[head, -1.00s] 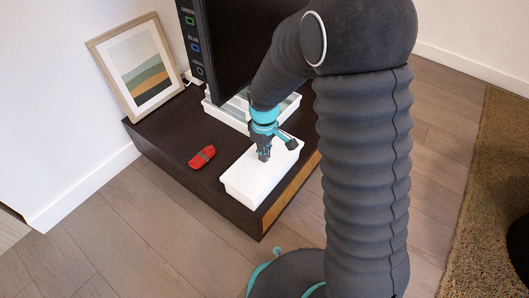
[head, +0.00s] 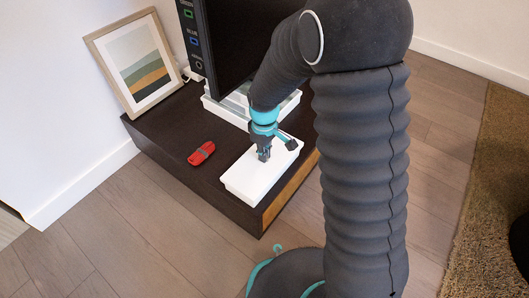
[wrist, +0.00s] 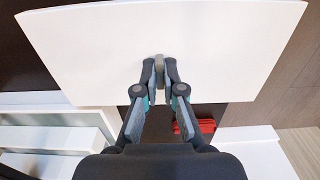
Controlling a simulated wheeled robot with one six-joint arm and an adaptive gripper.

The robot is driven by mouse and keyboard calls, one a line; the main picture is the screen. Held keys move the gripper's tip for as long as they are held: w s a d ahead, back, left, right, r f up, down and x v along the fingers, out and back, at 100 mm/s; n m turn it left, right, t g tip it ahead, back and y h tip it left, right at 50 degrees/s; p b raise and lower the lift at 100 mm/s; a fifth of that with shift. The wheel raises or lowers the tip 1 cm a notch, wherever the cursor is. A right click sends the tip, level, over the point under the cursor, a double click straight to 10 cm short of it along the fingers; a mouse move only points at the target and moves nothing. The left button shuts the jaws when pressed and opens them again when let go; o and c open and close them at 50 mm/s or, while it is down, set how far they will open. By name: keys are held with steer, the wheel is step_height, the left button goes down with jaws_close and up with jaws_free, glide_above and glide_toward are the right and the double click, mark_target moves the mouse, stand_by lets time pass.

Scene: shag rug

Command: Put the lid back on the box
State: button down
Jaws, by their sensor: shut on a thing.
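A white rectangular lid (wrist: 90,50) with a small grey knob (wrist: 159,66) fills the top of the wrist view. My gripper (wrist: 159,75) is shut on the knob, and the lid looks flat. In the head view my gripper (head: 264,155) is over the middle of the white lid (head: 248,178), above the dark low cabinet; I cannot tell how much of the white block below is box. An open white box (head: 228,112) stands behind it, by the screen; its white walls show at the lower left of the wrist view (wrist: 60,140).
A red object with a grey band (head: 202,153) lies on the dark cabinet top (head: 175,130), left of the lid. A framed picture (head: 138,65) leans on the wall at the back left. A black screen (head: 235,45) stands behind the open box.

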steer(key=shift+f, duration=0.25)
steer(key=c, duration=1.2)
jaws_free()
steer(key=shift+r, duration=0.1)
step_height(320, 180, up, 12)
